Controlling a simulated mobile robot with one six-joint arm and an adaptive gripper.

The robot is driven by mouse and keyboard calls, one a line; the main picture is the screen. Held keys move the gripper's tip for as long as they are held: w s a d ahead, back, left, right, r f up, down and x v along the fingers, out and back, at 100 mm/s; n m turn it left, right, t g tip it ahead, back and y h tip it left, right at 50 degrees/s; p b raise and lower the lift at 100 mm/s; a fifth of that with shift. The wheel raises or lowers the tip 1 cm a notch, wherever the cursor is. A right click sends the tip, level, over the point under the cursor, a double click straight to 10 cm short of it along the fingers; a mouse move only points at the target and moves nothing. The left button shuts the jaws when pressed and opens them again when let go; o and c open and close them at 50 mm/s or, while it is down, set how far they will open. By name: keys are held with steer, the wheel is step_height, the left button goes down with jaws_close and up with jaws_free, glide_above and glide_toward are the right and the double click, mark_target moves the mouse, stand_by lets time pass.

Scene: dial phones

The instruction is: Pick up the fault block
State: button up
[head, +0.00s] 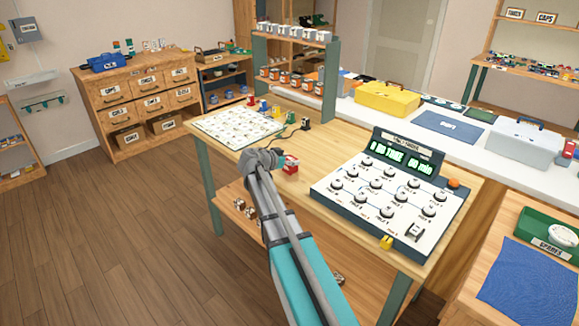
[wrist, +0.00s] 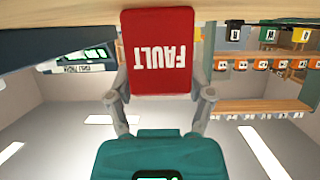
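The fault block is a red block with a white FAULT label (wrist: 160,52), shown upside down in the wrist view. In the head view the fault block (head: 291,164) is at the wooden table's front part, left of the console. My gripper (head: 268,160) is just left of it, low by the table. In the wrist view my gripper (wrist: 160,80) has one grey finger on each side of the block, close against its edges. I cannot tell whether the fingers press on it, or whether its base rests on the table.
A grey console with dials (head: 385,195) stands right of the block. A white lettered board (head: 238,127) lies to the left, with small coloured blocks behind it. A black plugged item (head: 305,124) and a shelf rack (head: 292,75) are behind. Bare tabletop (head: 335,140) lies between.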

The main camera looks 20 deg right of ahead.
steer(key=c, duration=0.5)
steer(key=shift+c, duration=0.2)
steer(key=shift+r, duration=0.25)
steer(key=shift+r+p, duration=0.7)
steer(key=shift+p, duration=0.25)
steer(key=s+a+r+p, duration=0.3)
steer(key=s+r+p, duration=0.2)
steer(key=s, duration=0.1)
steer(key=s+a+r+p, duration=0.3)
steer(key=s+r+p, duration=0.3)
steer(key=shift+s+a, duration=0.25)
